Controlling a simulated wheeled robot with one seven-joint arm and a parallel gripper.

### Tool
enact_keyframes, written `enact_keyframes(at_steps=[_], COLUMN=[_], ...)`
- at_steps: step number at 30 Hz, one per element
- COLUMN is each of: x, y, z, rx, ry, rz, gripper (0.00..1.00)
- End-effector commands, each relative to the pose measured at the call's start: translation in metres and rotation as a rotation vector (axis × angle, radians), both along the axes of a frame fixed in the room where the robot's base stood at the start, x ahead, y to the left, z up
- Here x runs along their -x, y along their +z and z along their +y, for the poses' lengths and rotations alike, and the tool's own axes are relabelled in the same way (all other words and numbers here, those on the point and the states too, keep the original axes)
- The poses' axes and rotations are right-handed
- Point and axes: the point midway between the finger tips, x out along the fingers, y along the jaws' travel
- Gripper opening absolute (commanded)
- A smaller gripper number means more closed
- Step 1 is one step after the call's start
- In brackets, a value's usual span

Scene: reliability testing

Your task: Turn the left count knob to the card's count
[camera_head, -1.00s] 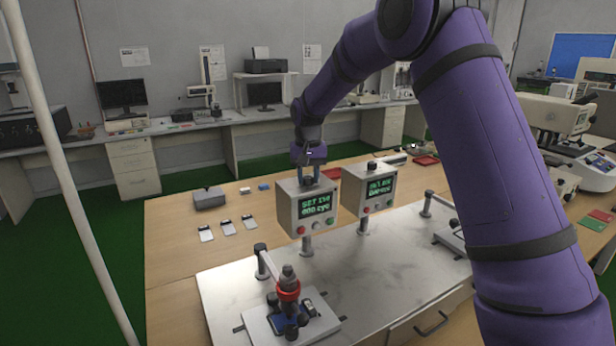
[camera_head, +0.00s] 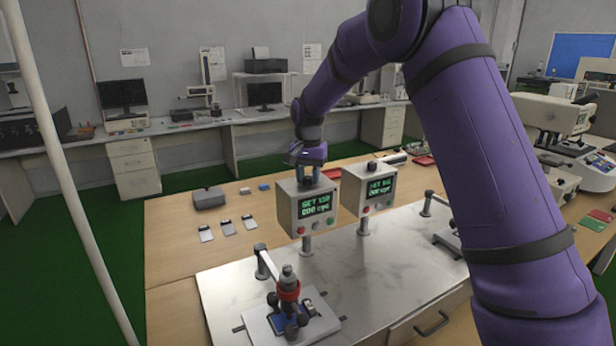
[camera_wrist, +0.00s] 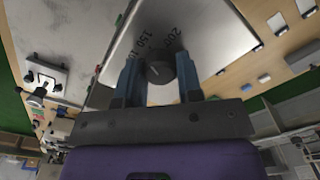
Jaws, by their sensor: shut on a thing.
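The left control box (camera_head: 306,206) stands on a post on the steel plate, and its green-lettered screen (camera_head: 314,205) appears to read "SET 150" over "000 cyc". The left count knob (camera_wrist: 159,71) is a dark round knob with a pale pointer line on top of the box. My gripper (camera_head: 310,176) points down over this box. In the wrist view my gripper (camera_wrist: 160,80) has its two blue fingers on either side of the knob, shut on it. Printed marks "150" and "200" show beside the knob. I cannot read any card.
The right control box (camera_head: 369,190) with its own screen stands close to the right. A lever fixture (camera_head: 288,290) with a red collar is in front. Several small cards (camera_head: 228,228) and a grey box (camera_head: 208,198) lie on the wooden table at left.

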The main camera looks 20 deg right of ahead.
Motion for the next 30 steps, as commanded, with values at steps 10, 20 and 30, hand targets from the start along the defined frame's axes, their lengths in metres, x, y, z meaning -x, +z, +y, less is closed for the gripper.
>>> enact_keyframes(at_steps=[10, 20, 30], x=[0.0, -0.001, -0.001], y=[0.001, 0.01, 0.071], z=[0.0, 0.0, 0.0], rx=[0.0, 0.0, 0.0], ry=[0.001, 0.001, 0.002], rz=[-0.002, -0.002, -0.005], gripper=[0.59, 0.59, 0.59])
